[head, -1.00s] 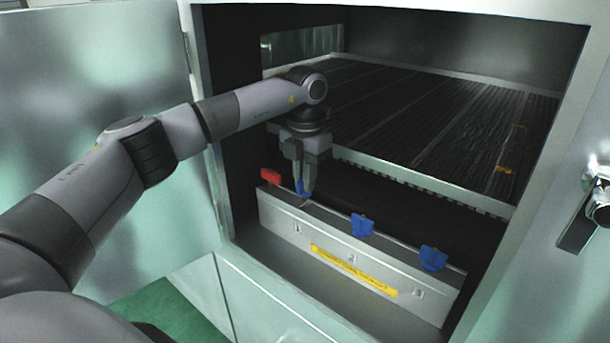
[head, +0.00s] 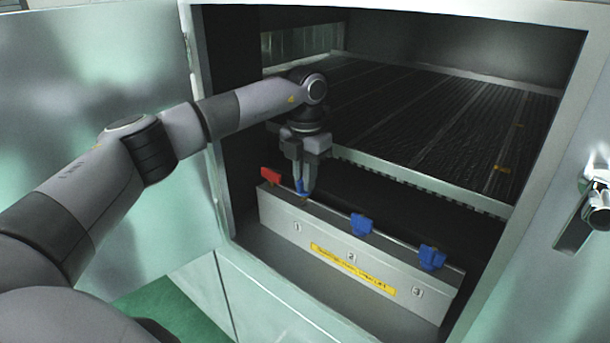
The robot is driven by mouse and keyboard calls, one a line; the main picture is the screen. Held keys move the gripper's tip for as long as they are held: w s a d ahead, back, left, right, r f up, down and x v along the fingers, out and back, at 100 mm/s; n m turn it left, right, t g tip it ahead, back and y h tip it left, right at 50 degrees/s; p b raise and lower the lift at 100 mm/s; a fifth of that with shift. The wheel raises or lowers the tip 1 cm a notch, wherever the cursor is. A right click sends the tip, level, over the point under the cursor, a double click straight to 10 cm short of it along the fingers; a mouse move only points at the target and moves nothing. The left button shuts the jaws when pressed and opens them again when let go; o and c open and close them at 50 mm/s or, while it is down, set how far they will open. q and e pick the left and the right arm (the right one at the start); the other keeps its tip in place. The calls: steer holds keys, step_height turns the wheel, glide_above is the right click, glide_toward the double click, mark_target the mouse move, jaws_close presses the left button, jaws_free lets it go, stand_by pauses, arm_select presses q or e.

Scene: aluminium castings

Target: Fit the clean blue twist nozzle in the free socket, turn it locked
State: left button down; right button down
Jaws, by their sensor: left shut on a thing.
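My left gripper (head: 303,190) points down inside the cabinet, at the numbered end marked 1 of a grey manifold bar (head: 340,243). It is shut on a small blue nozzle (head: 301,187), which is at the bar's top edge above the number 1. The fingers hide part of the nozzle, and I cannot tell how deep it sits or whether it is turned. Two other blue nozzles stand on the bar, one above number 2 (head: 361,224) and one above number 3 (head: 432,257). My right gripper is not in view.
A red piece (head: 270,175) sits at the bar's left end, close to the gripper. A dark slatted bed (head: 430,120) lies behind. The cabinet's frame borders the opening, with an open door (head: 100,100) at left and a latch handle (head: 595,205) at right.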

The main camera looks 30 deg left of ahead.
arm_select(q)
steer(key=shift+y+p, duration=0.3)
steer(key=shift+p, duration=0.05)
steer(key=shift+a+f+b, duration=0.1)
steer(key=shift+f+b, duration=0.35)
steer(key=shift+f, duration=0.3)
stand_by(0.5)
steer(key=shift+r, duration=0.1)
steer(key=shift+r+p, duration=0.45)
steer(key=shift+p, duration=0.2)
stand_by(0.3)
steer(key=shift+d+h, duration=0.2)
steer(key=shift+h, duration=0.2)
steer(key=shift+a, duration=0.1)
